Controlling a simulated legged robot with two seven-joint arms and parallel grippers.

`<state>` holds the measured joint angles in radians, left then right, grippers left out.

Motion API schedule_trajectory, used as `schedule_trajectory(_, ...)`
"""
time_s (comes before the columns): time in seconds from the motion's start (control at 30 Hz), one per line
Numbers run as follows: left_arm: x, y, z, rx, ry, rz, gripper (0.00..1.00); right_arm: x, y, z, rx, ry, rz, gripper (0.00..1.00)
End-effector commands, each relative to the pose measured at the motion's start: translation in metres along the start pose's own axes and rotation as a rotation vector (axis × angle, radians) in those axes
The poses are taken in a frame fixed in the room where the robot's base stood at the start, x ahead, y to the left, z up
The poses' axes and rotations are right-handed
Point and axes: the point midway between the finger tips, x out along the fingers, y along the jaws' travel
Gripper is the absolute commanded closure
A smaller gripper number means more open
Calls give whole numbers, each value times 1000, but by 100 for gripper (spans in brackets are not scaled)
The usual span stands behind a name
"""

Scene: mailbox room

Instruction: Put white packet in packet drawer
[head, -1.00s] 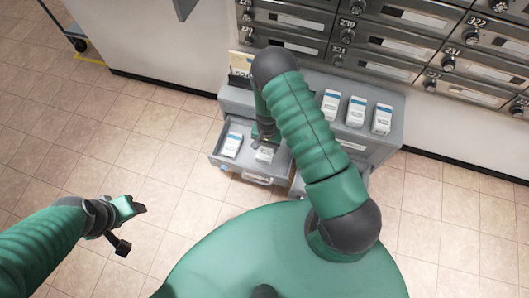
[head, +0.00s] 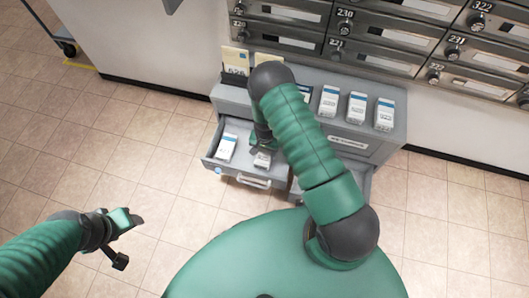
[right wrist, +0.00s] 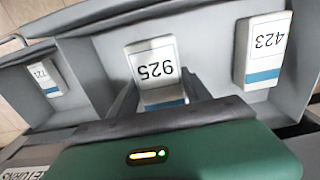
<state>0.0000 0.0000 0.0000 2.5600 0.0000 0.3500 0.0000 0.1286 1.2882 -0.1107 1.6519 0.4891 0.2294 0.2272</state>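A white packet marked 925 (right wrist: 152,62) with a blue band is in the open left drawer (head: 212,163) of the grey cabinet; it also shows in the head view (head: 262,160). My right gripper (right wrist: 160,98) reaches down into this drawer, with one finger on each side of the packet. The fingers look spread, with a small gap at the packet's sides. Another white packet, marked 423 (right wrist: 264,50), lies beside it in the same drawer and shows in the head view (head: 227,147). My left gripper (head: 128,235) hangs empty over the floor; its opening is unclear.
Several white packets (head: 357,107) stand on the cabinet top (head: 395,142), behind my right arm. A second open drawer (right wrist: 28,88) holds a packet marked 721 (right wrist: 45,77). Mailboxes (head: 385,45) line the wall behind.

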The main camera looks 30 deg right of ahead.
Motion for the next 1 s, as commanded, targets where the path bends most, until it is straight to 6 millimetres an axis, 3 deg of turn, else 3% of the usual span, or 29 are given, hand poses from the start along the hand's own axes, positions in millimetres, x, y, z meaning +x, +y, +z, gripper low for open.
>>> schedule_trajectory(0.03,0,0,0,0,0,0,44,0,0,0,0,0,0,39)
schedule_trajectory(0.2,0,0,0,0,0,0,44,0,0,0,0,0,0,19)
schedule_trajectory(0.57,-4,0,-1,0,0,0,44,-8,-1,0,-1,1,-1,19)
schedule_trajectory(0.67,-14,0,-3,0,0,0,44,-28,-1,-1,-1,2,-2,19)
schedule_trajectory(1.0,-52,0,-12,0,0,0,44,-127,-1,-1,-1,2,-2,19)
